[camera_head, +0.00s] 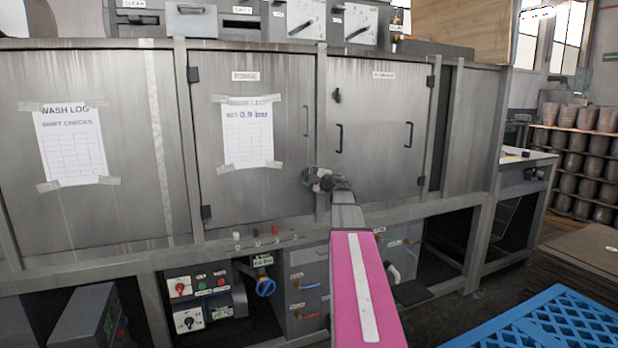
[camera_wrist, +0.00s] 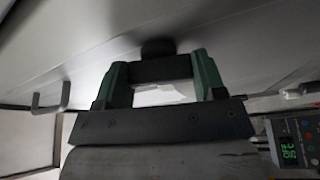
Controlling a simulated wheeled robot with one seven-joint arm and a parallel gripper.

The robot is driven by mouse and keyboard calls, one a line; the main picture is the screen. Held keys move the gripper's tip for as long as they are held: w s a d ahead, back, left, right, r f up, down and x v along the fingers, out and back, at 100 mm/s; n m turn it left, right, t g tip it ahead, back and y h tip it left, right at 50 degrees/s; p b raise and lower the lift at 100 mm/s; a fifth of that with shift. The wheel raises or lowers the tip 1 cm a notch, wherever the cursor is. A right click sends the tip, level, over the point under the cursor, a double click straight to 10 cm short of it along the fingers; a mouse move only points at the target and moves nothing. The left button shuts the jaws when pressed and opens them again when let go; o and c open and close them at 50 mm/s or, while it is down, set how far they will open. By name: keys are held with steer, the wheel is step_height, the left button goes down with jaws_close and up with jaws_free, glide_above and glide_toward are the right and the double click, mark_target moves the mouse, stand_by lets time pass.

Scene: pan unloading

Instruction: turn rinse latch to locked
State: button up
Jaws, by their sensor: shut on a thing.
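My gripper (camera_head: 318,179) is at the lower right edge of the middle cabinet door, by the post between two doors. In the wrist view my gripper (camera_wrist: 160,68) has its two green fingers on either side of a dark bar, shut on it. A dark round knob (camera_wrist: 157,47) shows just beyond the bar, against the grey door; bar and knob look like the latch. In the head view my gripper hides the latch, so its turn position cannot be read. The middle door (camera_head: 225,190) looks closed; its label (camera_head: 245,76) is too blurred to read surely.
The right door (camera_head: 375,170) has a black latch (camera_head: 337,96) and two handles. A wash log sheet (camera_head: 70,145) hangs on the left door. Below are a blue valve wheel (camera_head: 265,287) and control boxes. A blue pallet (camera_head: 560,325) lies at lower right.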

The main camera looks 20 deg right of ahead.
steer(key=shift+n+g, duration=0.6)
steer(key=shift+n, duration=1)
steer(key=o, duration=0.6)
steer(key=shift+o, duration=0.2)
steer(key=v, duration=1)
steer(key=shift+s, duration=0.4)
steer(key=shift+d+r, duration=0.1)
